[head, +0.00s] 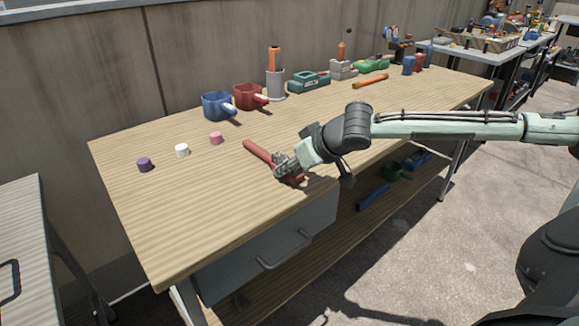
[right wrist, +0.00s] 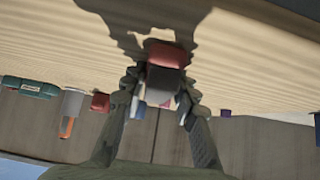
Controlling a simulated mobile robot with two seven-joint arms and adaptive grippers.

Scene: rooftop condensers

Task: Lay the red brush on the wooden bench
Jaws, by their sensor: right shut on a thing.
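The red brush (head: 258,152) is at the middle front of the wooden bench (head: 195,205), its handle pointing to the back left. My right gripper (head: 287,168) is shut on the brush near its front end. The brush is on or just above the bench top; I cannot tell which. In the right wrist view the brush (right wrist: 167,56) shows between the two fingers, with the bench top (right wrist: 60,45) and a dark shadow beyond it. My left gripper is in neither view.
Purple, white and pink small pieces (head: 216,138) lie to the left. A blue mug (head: 217,106), a red mug (head: 248,97) and a grey holder (head: 276,84) stand along the back. A drawer (head: 275,245) is under the front edge. The left front of the bench is clear.

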